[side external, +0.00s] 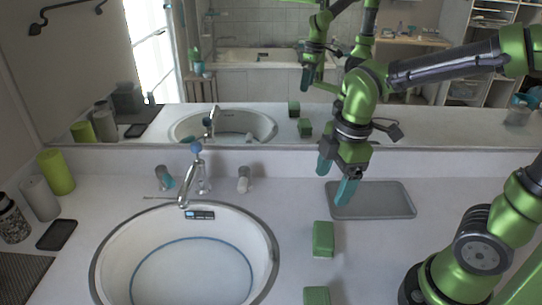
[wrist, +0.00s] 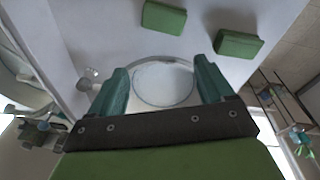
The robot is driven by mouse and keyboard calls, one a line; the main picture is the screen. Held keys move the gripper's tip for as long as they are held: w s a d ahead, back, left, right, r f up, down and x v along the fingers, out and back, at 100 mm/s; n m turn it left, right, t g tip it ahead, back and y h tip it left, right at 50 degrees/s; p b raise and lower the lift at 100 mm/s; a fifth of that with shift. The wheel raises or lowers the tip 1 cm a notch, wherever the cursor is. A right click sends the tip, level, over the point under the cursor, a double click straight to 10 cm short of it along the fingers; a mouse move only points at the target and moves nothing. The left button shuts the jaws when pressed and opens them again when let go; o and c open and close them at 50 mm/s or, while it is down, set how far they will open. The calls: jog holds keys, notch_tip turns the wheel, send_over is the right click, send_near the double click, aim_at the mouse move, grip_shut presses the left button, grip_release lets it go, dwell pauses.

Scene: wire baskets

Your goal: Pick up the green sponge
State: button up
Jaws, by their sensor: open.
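One green sponge (side external: 323,239) lies on the white counter just right of the sink. A second green sponge (side external: 316,296) lies nearer the front, cut off by the lower picture edge. In the wrist view two green blocks show at the top, one left of centre (wrist: 164,17) and one on the right (wrist: 239,44). My gripper (side external: 335,180) hangs above the counter behind the sponges, near the grey tray. Its teal fingers are open and apart, with nothing between them; they also show in the wrist view (wrist: 160,88).
The round sink (side external: 101,250) with its faucet (side external: 197,175) is left of the sponges. A grey tray (side external: 371,200) lies behind and to the right. A green cylinder (side external: 56,172) and other containers stand far left. The mirror (side external: 250,125) runs along the back.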

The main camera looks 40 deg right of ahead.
aim_at(324, 233)
jog(key=f+n, duration=0.4)
jog(key=f, duration=0.1)
jog(key=f+n+g, duration=0.1)
jog(key=f+n, duration=0.3)
jog(key=f, duration=0.2)
jog(key=f+n, duration=0.5)
jog(key=f, duration=0.1)
jog(key=shift+w+d+f+g+h, duration=0.2)
jog(key=shift+g+h, duration=0.1)
jog(key=shift+h, duration=0.1)
jog(key=shift+c, duration=0.3)
jog(key=shift+r, duration=0.1)
jog(key=c, duration=1)
